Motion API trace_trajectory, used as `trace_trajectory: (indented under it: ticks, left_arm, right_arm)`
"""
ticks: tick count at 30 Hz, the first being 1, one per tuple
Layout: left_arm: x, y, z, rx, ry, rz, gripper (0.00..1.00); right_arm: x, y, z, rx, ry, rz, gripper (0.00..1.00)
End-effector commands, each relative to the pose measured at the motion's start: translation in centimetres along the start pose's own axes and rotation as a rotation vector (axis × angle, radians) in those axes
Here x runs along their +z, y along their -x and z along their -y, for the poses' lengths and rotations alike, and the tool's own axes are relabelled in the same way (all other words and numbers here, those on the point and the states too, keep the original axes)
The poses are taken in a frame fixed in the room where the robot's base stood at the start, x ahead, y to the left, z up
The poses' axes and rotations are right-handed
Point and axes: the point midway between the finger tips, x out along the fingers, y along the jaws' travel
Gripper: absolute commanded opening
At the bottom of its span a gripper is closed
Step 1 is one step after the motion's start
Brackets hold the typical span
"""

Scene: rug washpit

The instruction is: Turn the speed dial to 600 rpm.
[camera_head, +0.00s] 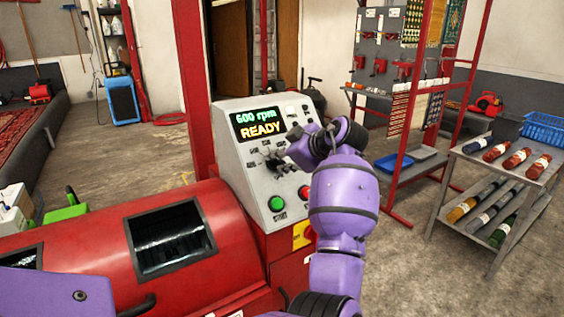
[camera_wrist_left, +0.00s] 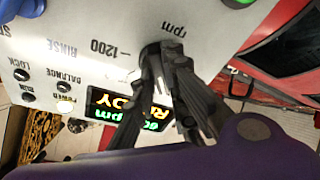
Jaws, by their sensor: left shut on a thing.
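The grey control panel (camera_head: 240,180) tops the red machine, and its display (camera_head: 257,123) reads "600 rpm" in green above "READY" in yellow. My left gripper (camera_head: 274,161) reaches the panel below the display. The left wrist view shows my left gripper (camera_wrist_left: 163,62) with both fingers closed around the dark speed dial (camera_wrist_left: 150,50). The "1200" and "rpm" marks show beside the dial. My fingers cover most of the dial, so its pointer is hidden. My right gripper is not in view.
A green start button (camera_head: 277,204) and a red button (camera_head: 304,192) sit low on the panel. The red drum housing (camera_head: 100,235) is left of it. Open floor lies between.

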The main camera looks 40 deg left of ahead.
Motion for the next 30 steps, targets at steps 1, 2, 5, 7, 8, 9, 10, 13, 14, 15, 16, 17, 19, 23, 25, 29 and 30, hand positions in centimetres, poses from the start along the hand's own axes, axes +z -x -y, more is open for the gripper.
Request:
trace_trajectory:
  ticks: [1,2,5,7,8,9,10,13,14,15,16,17,19,23,25,29,30]
  left_arm:
    - [0.19,-0.11,0.10,-0.005,0.014,0.002,0.00]
    - [0.18,-0.11,0.10,-0.006,0.021,0.002,0.00]
    - [0.14,-0.10,0.08,-0.010,0.042,0.002,0.00]
    - [0.12,-0.08,0.07,-0.011,0.050,0.002,0.00]
    - [0.11,-0.08,0.06,-0.012,0.052,0.002,0.00]
    - [0.10,-0.07,0.06,-0.012,0.054,0.002,0.00]
    - [0.10,-0.06,0.05,-0.012,0.055,0.002,0.00]
    - [0.09,-0.05,0.04,-0.012,0.057,0.003,0.00]
    - [0.09,-0.04,0.04,-0.012,0.057,0.003,0.00]
    - [0.09,-0.04,0.04,-0.012,0.056,0.003,0.00]
    - [0.09,-0.04,0.04,-0.012,0.056,0.003,0.00]
    - [0.09,-0.03,0.03,-0.012,0.056,0.003,0.00]
    - [0.09,-0.03,0.03,-0.012,0.056,0.003,0.00]
    - [0.09,-0.03,0.03,-0.012,0.056,0.002,0.26]
    - [0.08,-0.03,0.03,-0.012,0.056,0.002,0.31]
    - [0.05,-0.02,0.01,-0.011,0.056,0.002,0.31]
    - [0.05,-0.02,0.01,-0.011,0.056,0.002,0.31]
  right_arm:
    - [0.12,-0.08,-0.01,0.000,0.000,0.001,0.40]
    - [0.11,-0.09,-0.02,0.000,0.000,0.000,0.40]
    - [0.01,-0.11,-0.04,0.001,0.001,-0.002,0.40]
    - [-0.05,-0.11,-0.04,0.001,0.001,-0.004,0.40]
    - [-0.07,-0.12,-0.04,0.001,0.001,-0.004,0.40]
    - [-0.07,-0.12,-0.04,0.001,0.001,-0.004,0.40]
    - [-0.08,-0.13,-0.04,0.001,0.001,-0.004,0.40]
    - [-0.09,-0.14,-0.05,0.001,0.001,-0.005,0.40]
    - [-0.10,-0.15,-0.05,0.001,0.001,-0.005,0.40]
    - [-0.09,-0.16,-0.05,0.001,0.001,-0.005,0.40]
    - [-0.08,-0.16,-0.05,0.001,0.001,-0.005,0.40]
    - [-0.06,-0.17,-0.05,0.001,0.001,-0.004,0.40]
    - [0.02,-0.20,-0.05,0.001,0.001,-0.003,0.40]
    - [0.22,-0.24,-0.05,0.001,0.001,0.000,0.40]
    - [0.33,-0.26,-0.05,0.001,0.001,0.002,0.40]
    - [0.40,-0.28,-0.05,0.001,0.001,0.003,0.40]
    - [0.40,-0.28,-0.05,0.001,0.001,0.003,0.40]
